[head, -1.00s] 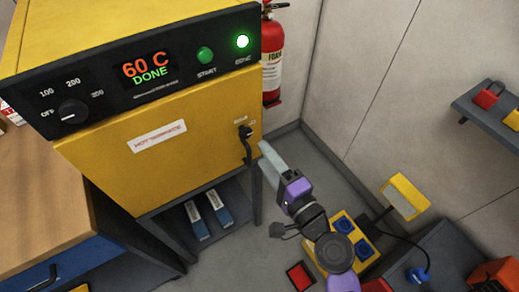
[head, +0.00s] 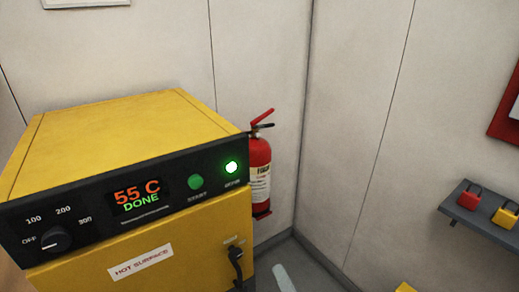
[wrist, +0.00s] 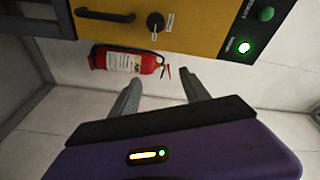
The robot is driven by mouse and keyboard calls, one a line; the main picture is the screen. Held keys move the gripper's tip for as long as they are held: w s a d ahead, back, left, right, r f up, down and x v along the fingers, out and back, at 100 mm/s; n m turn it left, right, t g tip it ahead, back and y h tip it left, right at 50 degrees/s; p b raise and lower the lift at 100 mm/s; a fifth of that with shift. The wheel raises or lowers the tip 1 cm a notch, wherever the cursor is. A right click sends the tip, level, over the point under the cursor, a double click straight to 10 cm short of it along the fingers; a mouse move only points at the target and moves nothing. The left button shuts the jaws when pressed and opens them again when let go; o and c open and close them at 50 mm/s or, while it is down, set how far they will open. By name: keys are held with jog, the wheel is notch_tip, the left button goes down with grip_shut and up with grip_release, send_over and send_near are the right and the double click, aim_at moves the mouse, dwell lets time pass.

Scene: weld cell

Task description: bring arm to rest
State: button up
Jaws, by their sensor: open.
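My gripper (wrist: 160,102) shows in the wrist view with its two grey fingers spread apart and nothing between them. In the head view only a pale finger end (head: 284,279) shows at the bottom edge, right of the oven; the rest of my arm is out of that view. The yellow oven (head: 130,150) has its door closed. Its display (head: 138,197) reads 55 C DONE, and a lamp at its right is lit green. The oven front also shows at the top of the wrist view (wrist: 190,28), apart from the fingers.
A red fire extinguisher (head: 260,175) hangs on the wall just right of the oven. A grey wall shelf (head: 487,226) at the right holds a red padlock (head: 469,200) and a yellow padlock (head: 505,215). Bare wall lies between extinguisher and shelf.

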jog(key=s+d+n+h, duration=0.2)
jog(key=s+d+n, duration=0.1)
jog(key=s, duration=0.8)
jog(key=s+d+n+g+h, duration=0.1)
jog(key=s+d+n+h, duration=0.1)
jog(key=s+d, duration=0.4)
jog(key=s+d+n+g+h, duration=0.1)
jog(key=s+d+n, duration=0.3)
jog(key=s, duration=1.1)
jog(key=shift+s+d+h, duration=0.4)
jog(key=shift+d+h, duration=0.2)
jog(key=shift+h, duration=0.2)
